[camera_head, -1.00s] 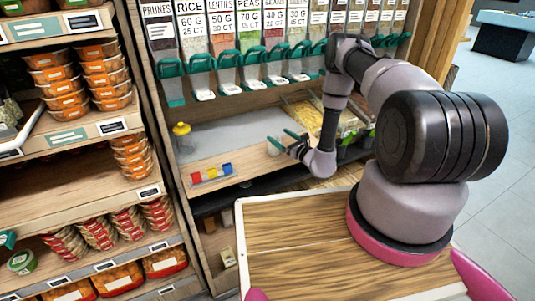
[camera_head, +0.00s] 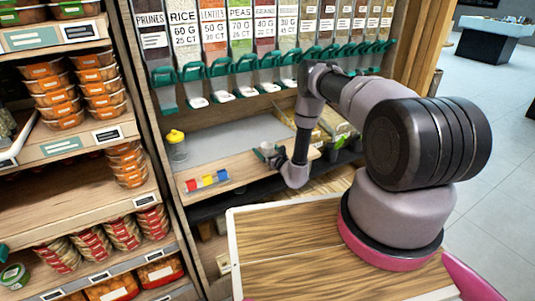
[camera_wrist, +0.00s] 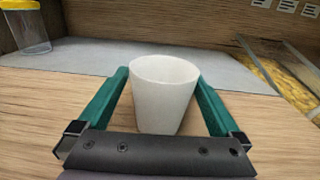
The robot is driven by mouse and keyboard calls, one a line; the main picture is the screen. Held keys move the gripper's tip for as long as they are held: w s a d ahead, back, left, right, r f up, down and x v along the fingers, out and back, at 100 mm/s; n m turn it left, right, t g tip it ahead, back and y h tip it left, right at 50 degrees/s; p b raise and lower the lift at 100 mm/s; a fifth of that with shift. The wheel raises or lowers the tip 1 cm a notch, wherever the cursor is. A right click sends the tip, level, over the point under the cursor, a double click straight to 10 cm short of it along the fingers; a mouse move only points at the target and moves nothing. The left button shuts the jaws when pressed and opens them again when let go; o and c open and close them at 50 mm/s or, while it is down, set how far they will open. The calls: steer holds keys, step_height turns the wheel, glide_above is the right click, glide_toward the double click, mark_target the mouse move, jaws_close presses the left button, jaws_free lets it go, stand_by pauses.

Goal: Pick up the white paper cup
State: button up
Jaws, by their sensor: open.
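The white paper cup (camera_wrist: 163,95) stands upright on the wooden shelf (camera_wrist: 40,125) in the wrist view. My gripper (camera_wrist: 162,72) is open, with one green finger on each side of the cup. The cup sits between the fingers, close to the palm, and a small gap seems to show at each side. In the head view the cup (camera_head: 267,149) is small and partly hidden at my gripper (camera_head: 268,156), near the shelf's front.
A yellow-lidded clear container (camera_head: 176,145) stands at the shelf's left, by a grey mat (camera_head: 225,140). Red, yellow and blue blocks (camera_head: 207,181) lie at the front edge. Dispensers with green levers (camera_head: 245,66) hang above. Yellow-filled bins (camera_wrist: 270,68) are at right.

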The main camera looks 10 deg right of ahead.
steer(key=shift+w+a, duration=0.2)
steer(key=shift+w, duration=0.5)
steer(key=c, duration=1.3)
